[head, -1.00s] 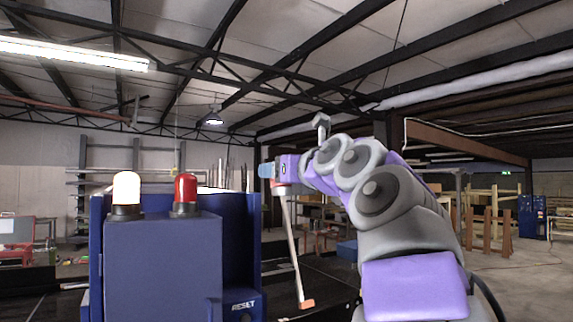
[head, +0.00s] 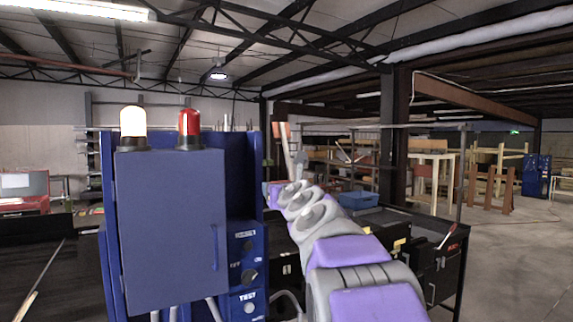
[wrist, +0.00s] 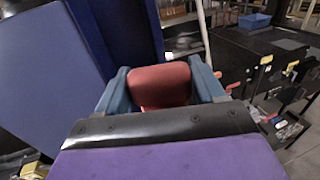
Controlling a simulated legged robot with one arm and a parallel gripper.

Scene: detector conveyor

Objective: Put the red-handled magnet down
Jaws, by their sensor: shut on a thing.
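My gripper (wrist: 162,76) is shut on the red handle of the magnet (wrist: 160,90), with a blue finger on each side of it. A pale rod (wrist: 203,30) rises beyond the right finger in the wrist view. In the head view, my gripper (head: 270,190) is small and partly hidden beside the blue cabinet's right edge. A pale rod (head: 287,155) with an orange-red end shows above it, pointing up. What lies directly under the handle is hidden.
The blue cabinet (head: 170,230), with a white lamp (head: 133,122) and red lamp (head: 189,124), stands close on the left. A black tool cart (head: 440,262) stands right of my arm. A blue bin (head: 358,200) is behind. Open floor lies at far right.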

